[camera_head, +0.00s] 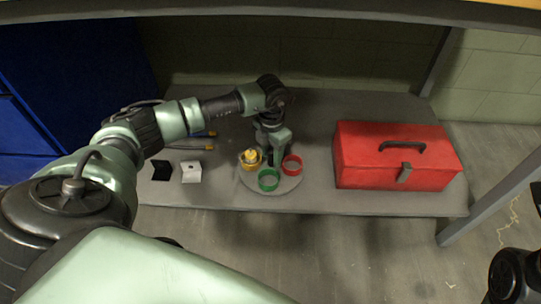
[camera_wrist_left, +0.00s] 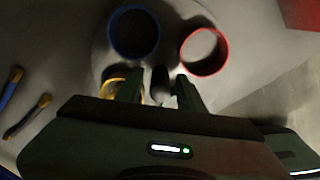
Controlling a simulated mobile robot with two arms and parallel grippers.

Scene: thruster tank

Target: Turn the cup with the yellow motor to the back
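A round grey turntable (camera_head: 250,182) carries several coloured cups. The yellow cup (camera_head: 250,166) holds a yellow motor (camera_head: 250,155) and sits at the left of the turntable. The green cup (camera_head: 268,180) is at the front and the red cup (camera_head: 292,164) at the right; both look empty. The blue cup (camera_wrist_left: 133,32) shows in the left wrist view and is hidden behind my gripper in the head view. My left gripper (camera_head: 273,158) points down over the turntable's middle. In the wrist view its fingers stand apart on either side of a dark post (camera_wrist_left: 160,84), with gaps visible.
A red toolbox (camera_head: 390,165) stands to the right on the grey bench (camera_head: 310,205). A shelf edge (camera_head: 300,10) runs overhead.

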